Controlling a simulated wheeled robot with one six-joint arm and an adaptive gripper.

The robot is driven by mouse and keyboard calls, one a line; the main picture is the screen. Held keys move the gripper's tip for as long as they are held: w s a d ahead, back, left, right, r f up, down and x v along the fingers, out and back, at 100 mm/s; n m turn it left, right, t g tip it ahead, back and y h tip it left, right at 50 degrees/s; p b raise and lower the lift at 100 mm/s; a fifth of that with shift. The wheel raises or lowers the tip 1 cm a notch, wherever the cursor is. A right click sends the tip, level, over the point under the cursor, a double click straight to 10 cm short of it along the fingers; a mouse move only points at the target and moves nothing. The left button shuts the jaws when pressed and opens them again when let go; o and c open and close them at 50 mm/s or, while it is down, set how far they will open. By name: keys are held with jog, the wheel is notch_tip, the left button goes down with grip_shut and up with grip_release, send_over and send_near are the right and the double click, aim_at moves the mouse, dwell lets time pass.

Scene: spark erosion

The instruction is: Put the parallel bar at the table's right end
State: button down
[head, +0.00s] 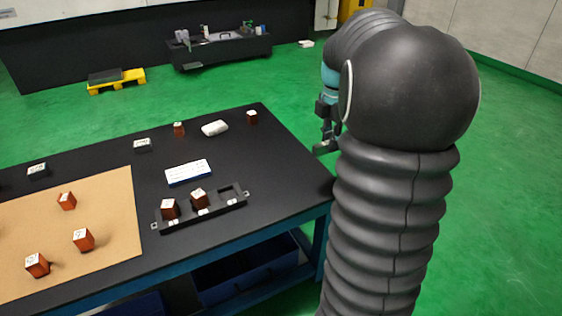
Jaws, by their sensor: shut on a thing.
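My gripper (325,128) is at the right end of the black table (275,190), partly hidden behind my dark arm. It is shut on a small grey piece (325,147) at its fingertips, which looks like the parallel bar. Only a short part of this piece shows. It appears close to the table's right edge, and I cannot tell whether it touches the tabletop.
A black rack (222,207) holds two brown blocks near the table's front. A blue-and-white box (188,172), a white object (214,128) and brown blocks (252,117) (179,130) stand behind. A tan mat (110,215) with several blocks lies left.

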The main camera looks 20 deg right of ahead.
send_over(289, 176)
notch_tip(289, 176, down, 7)
jog(key=shift+r+b, duration=0.15)
jog(key=shift+b, duration=0.3)
jog(key=shift+f+b, duration=0.3)
jog(key=shift+f, duration=1.6)
jog(key=shift+f, duration=0.2)
jog(key=c, duration=1.1)
grip_release()
jog(key=shift+r, duration=0.1)
